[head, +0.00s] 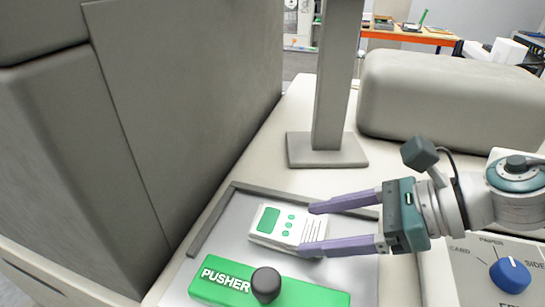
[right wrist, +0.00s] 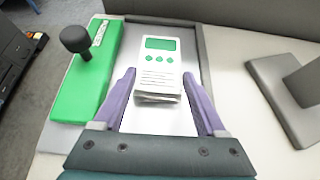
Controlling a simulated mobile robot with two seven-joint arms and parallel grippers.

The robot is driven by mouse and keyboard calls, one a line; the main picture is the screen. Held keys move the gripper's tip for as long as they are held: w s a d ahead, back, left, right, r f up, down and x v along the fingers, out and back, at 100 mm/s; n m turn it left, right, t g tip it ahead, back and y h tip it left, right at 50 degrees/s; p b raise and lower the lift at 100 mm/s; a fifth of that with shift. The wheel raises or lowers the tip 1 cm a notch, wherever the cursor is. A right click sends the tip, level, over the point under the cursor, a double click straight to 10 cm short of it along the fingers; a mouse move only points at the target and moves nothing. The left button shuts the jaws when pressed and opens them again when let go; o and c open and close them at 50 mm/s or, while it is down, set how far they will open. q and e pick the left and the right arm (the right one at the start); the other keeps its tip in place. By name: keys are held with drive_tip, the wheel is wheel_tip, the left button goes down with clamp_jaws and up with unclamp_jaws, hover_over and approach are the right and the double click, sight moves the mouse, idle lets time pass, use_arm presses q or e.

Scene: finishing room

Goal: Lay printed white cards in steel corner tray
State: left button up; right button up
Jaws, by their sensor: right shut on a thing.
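A small stack of printed white cards (head: 284,227) with a green panel, green dots and fine lines is at the steel corner tray (head: 358,278). My left gripper is not in view.
A green pusher (head: 325,298) with a black knob (head: 266,284) lies along the tray's near side. A grey post (head: 328,150) stands behind the tray. A tall grey housing (head: 190,100) closes off the left. A panel with a blue knob (head: 510,275) is at right.

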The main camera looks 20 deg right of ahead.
drive_tip(key=shift+f, duration=0.2)
drive_tip(key=o, duration=1.6)
drive_tip(key=shift+c, duration=0.2)
drive_tip(key=b+v, duration=0.2)
drive_tip(key=v, duration=0.6)
drive_tip(key=shift+s+d, duration=0.2)
drive_tip(key=shift+d, duration=0.05)
drive_tip(key=shift+s+d+r+b, duration=0.3)
drive_tip(key=shift+d+r, duration=0.1)
drive_tip(key=shift+r, duration=0.15)
